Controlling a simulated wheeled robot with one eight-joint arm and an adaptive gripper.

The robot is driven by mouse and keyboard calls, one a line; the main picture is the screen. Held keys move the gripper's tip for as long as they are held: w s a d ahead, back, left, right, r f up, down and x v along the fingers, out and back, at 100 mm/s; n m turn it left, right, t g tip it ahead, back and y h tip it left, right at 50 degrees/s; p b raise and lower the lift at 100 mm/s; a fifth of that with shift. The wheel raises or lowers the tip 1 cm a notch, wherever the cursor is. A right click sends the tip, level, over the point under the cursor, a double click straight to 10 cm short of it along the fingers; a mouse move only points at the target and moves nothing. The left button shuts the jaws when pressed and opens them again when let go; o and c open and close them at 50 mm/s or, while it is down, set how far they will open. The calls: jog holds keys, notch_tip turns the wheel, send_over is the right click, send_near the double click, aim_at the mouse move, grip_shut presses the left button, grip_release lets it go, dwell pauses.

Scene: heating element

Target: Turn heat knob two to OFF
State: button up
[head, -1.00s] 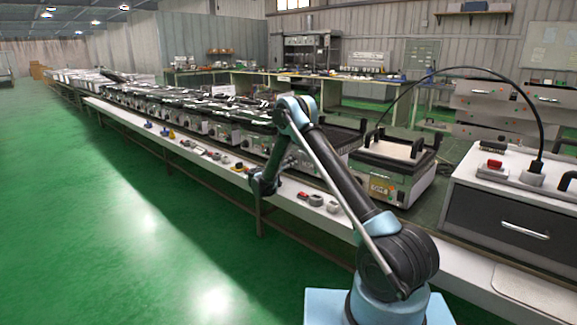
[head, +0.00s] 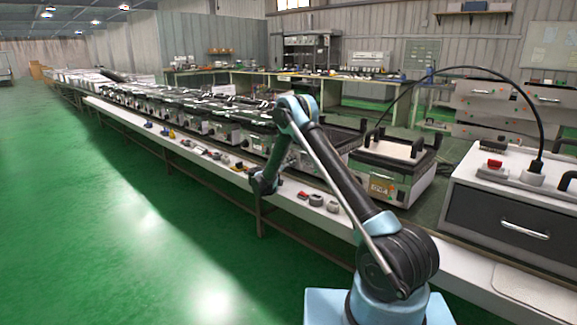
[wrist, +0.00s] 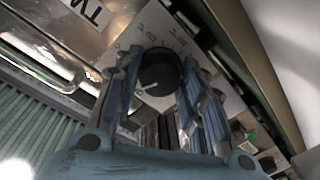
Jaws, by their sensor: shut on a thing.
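A round black knob (wrist: 160,71) with a pale pointer line sits on a light dial plate (wrist: 150,28) with printed marks in the wrist view. My gripper (wrist: 160,88) has one blue-padded finger on each side of the knob and is shut on it. The pointer is toward the lower left of the picture. I cannot read which mark it meets. In the head view the end of my arm (head: 263,183) is at the front edge of the bench, and the fingers and knob cannot be made out there.
A long white bench (head: 215,162) carries a row of heating devices and small loose parts. A device with a pale top (head: 393,150) stands to the right, beside a grey drawer unit (head: 515,215) with a black cable. The green floor (head: 110,220) at left is clear.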

jog(key=shift+r+n, duration=0.1)
jog(key=shift+n, duration=2.1)
jog(key=shift+a, duration=0.1)
jog(key=o, duration=1.1)
jog(key=shift+c, duration=0.2)
jog(key=v, duration=1.1)
jog(key=shift+s+a+r, duration=0.1)
jog(key=shift+s+a, duration=0.2)
